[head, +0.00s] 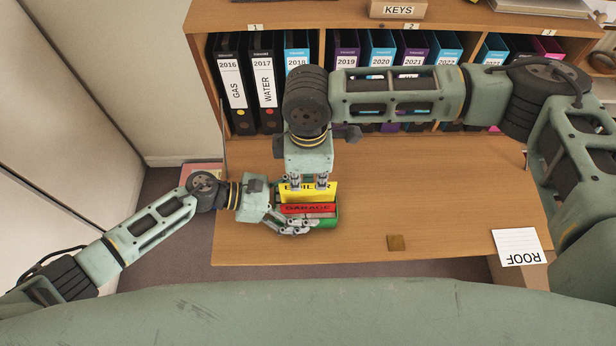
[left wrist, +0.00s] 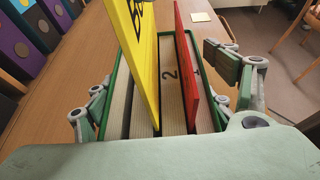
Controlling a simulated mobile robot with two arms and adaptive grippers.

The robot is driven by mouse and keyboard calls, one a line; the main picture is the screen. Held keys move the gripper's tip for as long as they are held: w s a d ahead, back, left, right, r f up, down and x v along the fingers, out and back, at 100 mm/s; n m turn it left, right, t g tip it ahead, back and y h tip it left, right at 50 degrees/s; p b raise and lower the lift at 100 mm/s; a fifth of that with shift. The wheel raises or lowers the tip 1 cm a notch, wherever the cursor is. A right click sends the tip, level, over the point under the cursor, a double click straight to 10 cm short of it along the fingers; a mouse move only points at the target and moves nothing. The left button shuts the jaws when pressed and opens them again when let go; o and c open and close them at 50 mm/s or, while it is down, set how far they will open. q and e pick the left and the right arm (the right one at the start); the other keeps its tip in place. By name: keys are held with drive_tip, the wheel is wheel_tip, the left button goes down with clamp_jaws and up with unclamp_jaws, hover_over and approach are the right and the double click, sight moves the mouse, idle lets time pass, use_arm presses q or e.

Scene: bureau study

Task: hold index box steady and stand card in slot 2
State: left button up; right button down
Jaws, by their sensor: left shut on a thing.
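The green index box (head: 327,223) stands on the desk, my left gripper (head: 294,227) shut on it. In the left wrist view, my left fingers sit either side of the box (left wrist: 113,82). The yellow BOILER card (head: 322,196) stands upright, its lower edge down among the dividers; it also shows in the left wrist view (left wrist: 143,45). The red GARAGE card (head: 308,209) stands in the box, nearer me.
A white ROOF card (head: 519,247) lies at the desk's front right edge. A small brown square (head: 396,242) lies near the front edge. Binders (head: 266,85) fill the shelf behind. The desk right of the box is mostly clear.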

hover_over(308, 202)
drive_tip(key=shift+w+f, duration=0.1)
drive_tip(key=shift+f, duration=2.3)
idle(0.9)
drive_tip(key=c, duration=2.5)
unclamp_jaws()
drive_tip(key=o, duration=0.5)
drive_tip(key=shift+c, duration=0.2)
drive_tip(key=shift+o, duration=0.5)
drive_tip(key=o, duration=0.4)
drive_tip(key=shift+r, duration=4.05)
